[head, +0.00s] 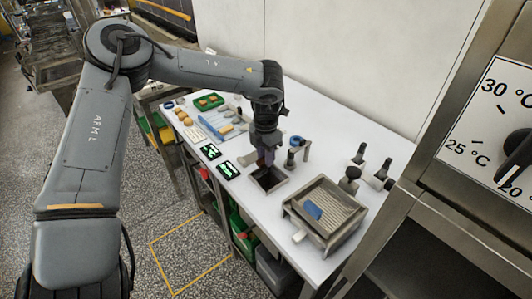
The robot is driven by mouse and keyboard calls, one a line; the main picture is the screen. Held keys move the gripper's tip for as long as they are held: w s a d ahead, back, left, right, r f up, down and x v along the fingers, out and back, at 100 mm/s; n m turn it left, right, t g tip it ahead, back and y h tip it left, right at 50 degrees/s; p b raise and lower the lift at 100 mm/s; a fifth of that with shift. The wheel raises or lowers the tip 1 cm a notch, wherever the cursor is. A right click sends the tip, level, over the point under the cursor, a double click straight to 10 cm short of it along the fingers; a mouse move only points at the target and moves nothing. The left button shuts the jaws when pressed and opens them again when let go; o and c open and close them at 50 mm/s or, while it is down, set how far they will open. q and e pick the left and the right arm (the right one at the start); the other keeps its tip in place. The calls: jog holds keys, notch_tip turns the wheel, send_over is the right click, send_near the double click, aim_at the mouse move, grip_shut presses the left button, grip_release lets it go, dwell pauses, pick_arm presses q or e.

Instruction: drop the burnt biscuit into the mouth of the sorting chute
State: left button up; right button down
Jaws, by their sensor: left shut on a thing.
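My left gripper (266,158) points down, close above the mouth of the sorting chute (268,180), a square dark opening with a metal rim in the white worktop. The gripper is shut on the burnt biscuit, which is mostly hidden between the fingers and too small and dark to make out clearly. I cannot tell the exact gap between the fingertips and the opening. My right gripper is not in view.
A metal mesh tray (345,214) with a blue piece (313,210) on it stands right of the chute. Black knobs (350,175) stand behind it. Two dark displays with green marks (228,170) lie left of the chute. A green tray (208,101) is farther left.

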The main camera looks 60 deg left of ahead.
aim_at(266, 168)
pick_arm(q)
jog(key=shift+a+f+b, duration=0.25)
jog(key=shift+f+b, duration=0.4)
jog(key=shift+f, duration=0.2)
notch_tip(266, 168, down, 4)
jog(key=b, duration=0.3)
jog(key=shift+d+r, duration=0.15)
jog(key=o, duration=0.8)
jog(key=shift+o, duration=0.4)
jog(key=shift+d, duration=0.15)
